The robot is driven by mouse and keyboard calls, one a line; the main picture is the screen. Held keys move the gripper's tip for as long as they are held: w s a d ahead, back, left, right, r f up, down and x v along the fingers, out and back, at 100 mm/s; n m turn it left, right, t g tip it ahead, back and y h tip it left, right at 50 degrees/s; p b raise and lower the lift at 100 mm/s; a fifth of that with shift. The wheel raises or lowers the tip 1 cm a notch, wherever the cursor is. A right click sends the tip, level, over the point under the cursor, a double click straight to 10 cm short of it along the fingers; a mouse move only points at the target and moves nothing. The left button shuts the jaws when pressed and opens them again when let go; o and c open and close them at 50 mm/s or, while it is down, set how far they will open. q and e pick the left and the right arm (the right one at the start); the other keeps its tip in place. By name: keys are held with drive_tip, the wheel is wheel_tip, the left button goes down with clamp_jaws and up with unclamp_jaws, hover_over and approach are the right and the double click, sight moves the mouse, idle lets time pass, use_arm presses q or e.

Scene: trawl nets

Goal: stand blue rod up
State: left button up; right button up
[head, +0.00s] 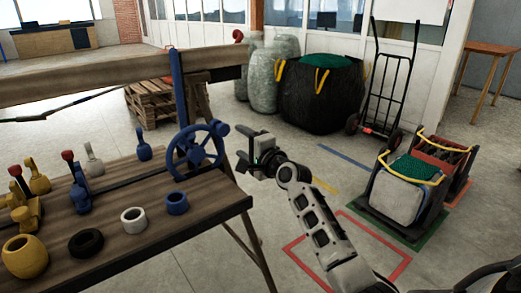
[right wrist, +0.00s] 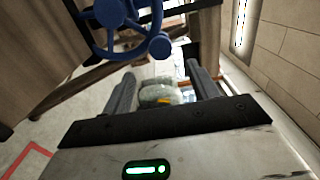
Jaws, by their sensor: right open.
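A tall blue rod (head: 178,88) stands upright against the wooden beam, behind the blue handwheel (head: 195,150) at the table's right end. Smaller blue levers, one upright (head: 144,146) and one leaning (head: 78,190), also stand on the table; I cannot tell which blue piece the task means. My right gripper (head: 241,151) is open and empty, just right of the handwheel and apart from it. In the right wrist view its two fingers (right wrist: 163,82) are spread, with the blue handwheel (right wrist: 112,14) and its round knob beyond. My left gripper is not in view.
The wooden table (head: 165,228) also holds yellow, white and red-knobbed levers, and yellow, black, white and blue rings along its front. A wooden beam (head: 75,84) crosses behind.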

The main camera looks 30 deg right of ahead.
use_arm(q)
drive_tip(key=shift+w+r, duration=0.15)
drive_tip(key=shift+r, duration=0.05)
use_arm(e)
drive_tip(key=s, duration=0.8)
drive_tip(key=shift+d, duration=0.35)
drive_tip(key=s+a+f+n+g+y+p, duration=0.15)
drive_tip(key=s+a+f+n+g, duration=0.25)
drive_tip(key=s+a+f+n, duration=0.65)
use_arm(q)
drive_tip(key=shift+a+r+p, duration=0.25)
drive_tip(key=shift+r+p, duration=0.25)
drive_tip(key=shift+p, duration=0.55)
use_arm(e)
drive_tip(key=s+a+f+n+g, duration=0.1)
drive_tip(key=s+a+f+n, duration=0.3)
drive_tip(key=s, duration=0.3)
drive_tip(key=s+a+f+n+g, duration=0.2)
drive_tip(key=s+a+f+n, duration=0.2)
drive_tip(key=s, duration=0.4)
drive_tip(key=shift+s+a+f+n, duration=0.15)
drive_tip(key=shift+s+a+n, duration=0.25)
drive_tip(key=shift+a, duration=0.5)
drive_tip(key=shift+w+y, duration=0.15)
drive_tip(key=shift+y, duration=0.1)
